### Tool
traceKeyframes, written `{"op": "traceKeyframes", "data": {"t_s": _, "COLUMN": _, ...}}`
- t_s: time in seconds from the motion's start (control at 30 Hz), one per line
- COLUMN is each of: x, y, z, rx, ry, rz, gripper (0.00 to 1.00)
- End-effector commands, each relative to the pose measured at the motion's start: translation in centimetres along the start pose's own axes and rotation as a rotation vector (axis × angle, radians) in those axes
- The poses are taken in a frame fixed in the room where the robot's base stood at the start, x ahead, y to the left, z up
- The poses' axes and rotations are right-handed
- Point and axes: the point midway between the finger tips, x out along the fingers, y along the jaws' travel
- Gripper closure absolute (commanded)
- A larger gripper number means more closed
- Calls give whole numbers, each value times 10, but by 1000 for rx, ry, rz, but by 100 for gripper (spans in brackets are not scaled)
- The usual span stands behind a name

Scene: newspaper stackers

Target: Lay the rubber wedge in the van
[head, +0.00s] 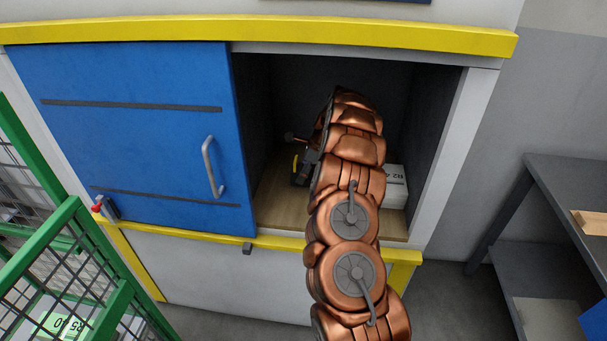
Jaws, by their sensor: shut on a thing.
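The van's cargo bay is open on the right of its blue sliding door (140,135), with a wooden floor (283,205) inside. My arm reaches in through the opening. My gripper (304,168) is inside the bay, low over the wooden floor, and mostly hidden behind my arm. It is shut on a small dark piece with a yellow edge (297,164), which looks like the rubber wedge. Most of that piece is hidden, and I cannot tell whether it touches the floor.
A white labelled bundle (396,187) lies in the bay right of my arm. Bare floor shows left of my arm. A green mesh cage (70,260) stands at the left. A grey table (570,180) with a wooden piece (590,222) stands at the right.

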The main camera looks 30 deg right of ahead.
Motion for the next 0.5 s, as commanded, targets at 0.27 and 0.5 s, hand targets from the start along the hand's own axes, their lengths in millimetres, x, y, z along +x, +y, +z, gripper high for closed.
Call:
{"op": "traceKeyframes", "data": {"t_s": 0.27, "x": 13, "y": 0, "z": -6, "rx": 1, "ry": 0, "rz": -2, "gripper": 89}}
{"op": "traceKeyframes", "data": {"t_s": 0.5, "x": 16, "y": 0, "z": -7, "rx": 1, "ry": 1, "rz": 0, "gripper": 37}}
